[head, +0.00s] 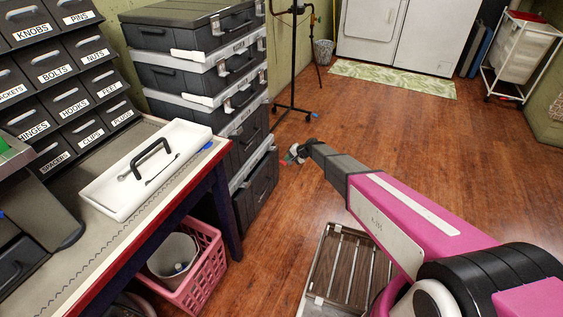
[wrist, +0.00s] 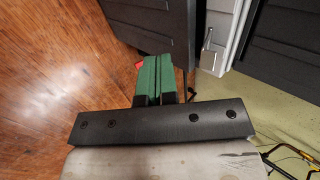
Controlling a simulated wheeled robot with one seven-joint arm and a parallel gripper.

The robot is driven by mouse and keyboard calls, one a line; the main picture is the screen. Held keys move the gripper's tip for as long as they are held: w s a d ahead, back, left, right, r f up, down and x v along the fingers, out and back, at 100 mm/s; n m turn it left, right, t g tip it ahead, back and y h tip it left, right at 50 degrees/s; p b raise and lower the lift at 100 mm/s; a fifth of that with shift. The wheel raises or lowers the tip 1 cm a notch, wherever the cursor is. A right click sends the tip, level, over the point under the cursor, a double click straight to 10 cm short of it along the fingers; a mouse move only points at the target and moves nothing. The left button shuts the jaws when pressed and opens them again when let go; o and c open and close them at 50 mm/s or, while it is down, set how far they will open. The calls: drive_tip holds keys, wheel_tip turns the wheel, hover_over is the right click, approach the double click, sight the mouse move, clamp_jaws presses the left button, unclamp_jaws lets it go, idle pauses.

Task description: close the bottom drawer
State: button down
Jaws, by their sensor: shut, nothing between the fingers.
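A tall stack of dark grey drawers (head: 208,85) with light grey frames and latches stands beyond the workbench. The bottom drawer (head: 258,187) is the lowest dark box and sticks out a little from the units above. My gripper (head: 291,158) is at floor-side height, just right of the bottom drawer's front face; I cannot tell if it touches. In the wrist view its green fingers (wrist: 152,80) are together and hold nothing. Beside them is a dark panel (wrist: 160,32), seemingly the bottom drawer, and a light grey frame with a metal latch (wrist: 208,52).
A workbench (head: 75,240) with a white tool tray (head: 110,192) is at left, a pink basket (head: 207,265) below it. A slatted crate (head: 322,285) lies on the floor near my arm. A black stand (head: 294,105) is behind. Wood floor is clear at right.

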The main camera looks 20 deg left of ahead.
drive_tip(key=shift+v, duration=1.05)
drive_tip(key=c, duration=1.4)
unclamp_jaws()
drive_tip(key=shift+d+r, duration=0.15)
drive_tip(key=shift+c, duration=0.2)
drive_tip(key=o, duration=0.3)
drive_tip(key=shift+s+f, duration=0.25)
drive_tip(key=y, duration=0.6)
approach(267, 185)
drive_tip(key=shift+t, duration=0.3)
drive_tip(key=x, duration=1)
drive_tip(key=shift+s+f, duration=0.25)
drive_tip(key=shift+f, duration=0.15)
clamp_jaws()
